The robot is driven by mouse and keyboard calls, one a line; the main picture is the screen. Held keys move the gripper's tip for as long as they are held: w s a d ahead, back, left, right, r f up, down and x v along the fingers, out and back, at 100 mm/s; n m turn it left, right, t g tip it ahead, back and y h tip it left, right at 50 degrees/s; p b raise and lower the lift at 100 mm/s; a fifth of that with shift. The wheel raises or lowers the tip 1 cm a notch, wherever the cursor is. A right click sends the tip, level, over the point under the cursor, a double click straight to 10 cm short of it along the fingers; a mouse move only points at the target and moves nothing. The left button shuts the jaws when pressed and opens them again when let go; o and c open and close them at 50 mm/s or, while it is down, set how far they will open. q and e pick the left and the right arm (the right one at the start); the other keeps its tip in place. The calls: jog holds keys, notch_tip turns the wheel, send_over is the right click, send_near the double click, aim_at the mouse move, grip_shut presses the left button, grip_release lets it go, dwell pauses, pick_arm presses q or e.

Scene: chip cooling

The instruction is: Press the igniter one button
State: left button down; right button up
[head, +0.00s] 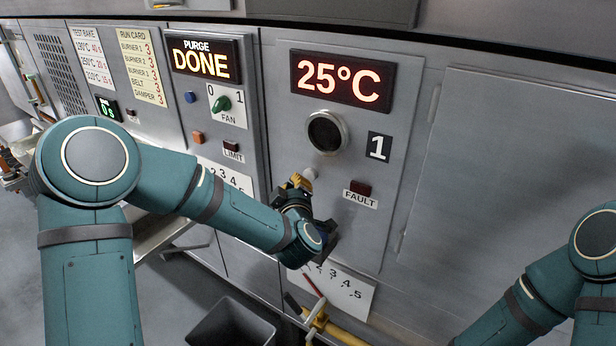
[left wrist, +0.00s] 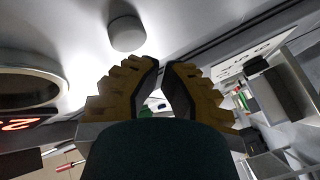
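A pale round button (head: 309,174) sits on the grey burner 1 panel, below the round viewing port (head: 326,132) and left of the FAULT lamp (head: 360,188). It also shows in the left wrist view as a grey round knob (left wrist: 126,33), above and left of the fingertips. My left gripper (head: 298,184) is right by the button, just below and left of it in the head view; a gap shows in the left wrist view. Its yellow-padded fingers (left wrist: 161,66) are drawn together with a thin gap and hold nothing. My right gripper is out of view.
The 25°C display (head: 343,79) is lit above the port. The PURGE display (head: 205,61) reads DONE, above a green fan switch (head: 221,103). A yellow pipe with a red-handled valve (head: 316,312) and a dark bin (head: 232,325) are below.

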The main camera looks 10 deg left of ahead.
pick_arm(q)
jog(key=shift+w, duration=0.1)
dwell(0.7)
jog(key=shift+w+d+b, duration=0.15)
jog(key=shift+w+b, duration=0.2)
jog(key=shift+w+d, duration=0.15)
jog(key=shift+w, duration=0.25)
dwell(0.8)
jog(key=shift+s+b, duration=0.1)
jog(key=shift+b, duration=0.2)
jog(key=shift+s+a+b, duration=0.25)
jog(key=shift+s+b, duration=0.05)
jog(key=shift+s, duration=0.4)
